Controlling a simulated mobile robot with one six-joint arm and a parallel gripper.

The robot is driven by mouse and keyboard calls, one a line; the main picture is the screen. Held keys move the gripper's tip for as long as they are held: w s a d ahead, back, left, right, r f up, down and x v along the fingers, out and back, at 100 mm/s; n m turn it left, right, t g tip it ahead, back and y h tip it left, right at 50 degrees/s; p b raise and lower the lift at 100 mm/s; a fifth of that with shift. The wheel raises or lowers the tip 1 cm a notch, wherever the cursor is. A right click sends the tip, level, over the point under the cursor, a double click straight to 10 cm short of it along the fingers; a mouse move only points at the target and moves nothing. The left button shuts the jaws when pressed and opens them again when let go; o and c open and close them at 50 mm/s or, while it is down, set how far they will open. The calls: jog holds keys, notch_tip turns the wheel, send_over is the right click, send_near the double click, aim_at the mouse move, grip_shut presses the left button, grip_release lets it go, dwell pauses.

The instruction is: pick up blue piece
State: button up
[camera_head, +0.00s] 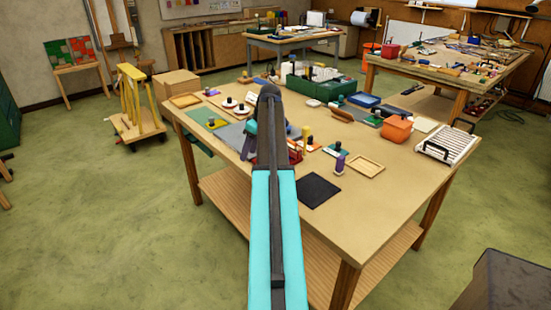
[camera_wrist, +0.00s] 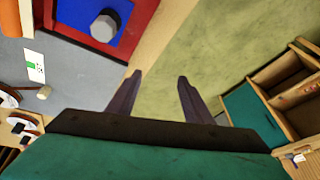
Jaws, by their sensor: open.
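The blue piece (camera_wrist: 72,14) is a flat blue plate with a grey hexagonal knob (camera_wrist: 104,26), at the top left of the wrist view. It lies inside a red frame (camera_wrist: 95,44) and is partly cut off by the picture edge. My gripper (camera_wrist: 156,82) is open and empty, its two dark fingers apart. In the wrist view the fingers appear below and right of the blue piece, against the tan table edge and the green floor. In the head view my arm hides most of this spot; part of the red frame (camera_head: 294,156) shows beside it.
The worktable (camera_head: 385,195) carries a green bin (camera_head: 308,85), an orange container (camera_head: 397,128), a black mat (camera_head: 319,190), a wooden tray (camera_head: 366,167) and a white rack (camera_head: 447,145). The table's front right is clear.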

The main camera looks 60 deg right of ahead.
jog(key=s+d+r+m+h, duration=0.1)
jog(key=s+d+r, duration=0.7)
jog(key=s, duration=0.2)
jog(key=shift+d+r+m+t+h, duration=0.15)
jog(key=shift+d+m+t+h, duration=0.05)
jog(key=shift+m+t+h, duration=0.2)
jog(key=shift+p+x, duration=1.05)
jog(key=shift+x, duration=3.25)
jog(key=shift+s, duration=0.1)
jog(key=shift+a, duration=0.1)
jog(key=shift+p+x, duration=1)
jog(key=shift+x, duration=0.4)
jog(key=shift+p+x, duration=0.3)
jog(key=shift+x, duration=0.95)
